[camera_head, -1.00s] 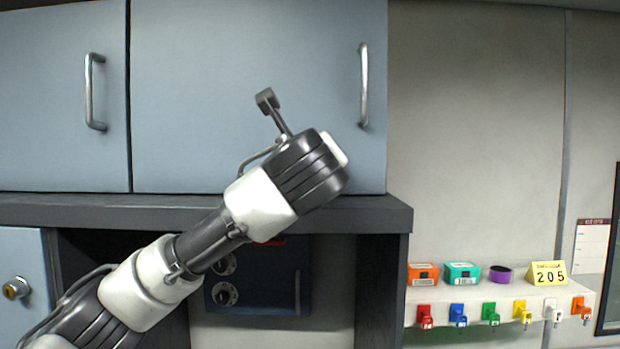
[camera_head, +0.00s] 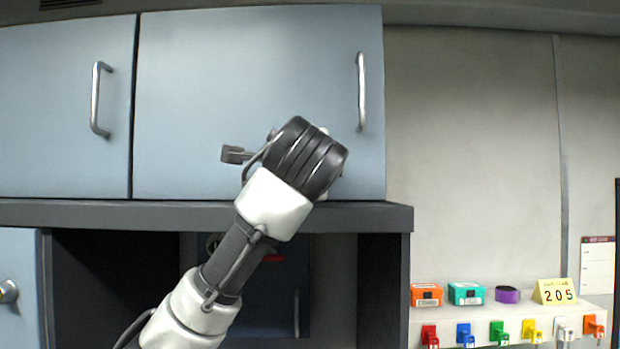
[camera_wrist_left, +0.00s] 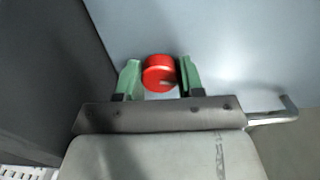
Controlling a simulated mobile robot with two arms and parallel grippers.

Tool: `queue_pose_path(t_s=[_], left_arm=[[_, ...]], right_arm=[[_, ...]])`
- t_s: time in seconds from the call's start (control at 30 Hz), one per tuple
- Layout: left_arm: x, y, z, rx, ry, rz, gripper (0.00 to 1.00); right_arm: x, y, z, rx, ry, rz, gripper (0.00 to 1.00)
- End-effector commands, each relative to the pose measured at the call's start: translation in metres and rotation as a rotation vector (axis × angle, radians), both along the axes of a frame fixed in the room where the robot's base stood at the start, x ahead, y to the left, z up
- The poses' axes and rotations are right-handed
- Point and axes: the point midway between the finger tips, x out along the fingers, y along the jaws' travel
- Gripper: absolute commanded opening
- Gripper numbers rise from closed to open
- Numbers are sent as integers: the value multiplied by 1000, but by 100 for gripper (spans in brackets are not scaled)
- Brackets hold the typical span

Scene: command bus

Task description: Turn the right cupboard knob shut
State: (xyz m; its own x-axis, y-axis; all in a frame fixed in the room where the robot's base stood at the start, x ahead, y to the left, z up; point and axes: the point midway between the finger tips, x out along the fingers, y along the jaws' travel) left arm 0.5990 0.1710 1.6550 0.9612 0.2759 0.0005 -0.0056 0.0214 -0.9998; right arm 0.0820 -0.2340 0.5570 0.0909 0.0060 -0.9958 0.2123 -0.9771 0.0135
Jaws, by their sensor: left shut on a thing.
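The red round knob (camera_wrist_left: 159,72) shows in the left wrist view, on a blue-grey door face, with a pale mark near its lower edge. My left gripper (camera_wrist_left: 160,64) has one green finger on each side of it and is shut on it. In the head view my left arm rises from the lower left to in front of the right upper cupboard door (camera_head: 250,70). Its wrist hides the left gripper and the red knob there. My right gripper is in no view.
Silver handles are on the left upper door (camera_head: 97,100) and right upper door (camera_head: 361,92). A dark shelf edge (camera_head: 120,213) runs below. At right, a white ledge (camera_head: 595,303) holds small boxes, a purple roll and a 205 sign, with coloured keys below.

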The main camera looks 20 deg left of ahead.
Motion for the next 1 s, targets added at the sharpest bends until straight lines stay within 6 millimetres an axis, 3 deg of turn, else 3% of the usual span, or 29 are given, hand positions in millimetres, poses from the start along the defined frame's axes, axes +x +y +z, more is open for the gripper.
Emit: queue_pose_path(t_s=[0.33, 0.93, 0.97, 1.0], left_arm=[[1, 0, -2, -155, -40, 2, 14], [1, 0, -2, -189, -49, 3, 14], [1, 0, -2, -189, -49, 3, 42], [1, 0, -2, -189, -49, 2, 48]], right_arm=[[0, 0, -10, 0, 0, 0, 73], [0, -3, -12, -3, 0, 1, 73], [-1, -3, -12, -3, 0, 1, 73], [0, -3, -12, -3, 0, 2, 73]])
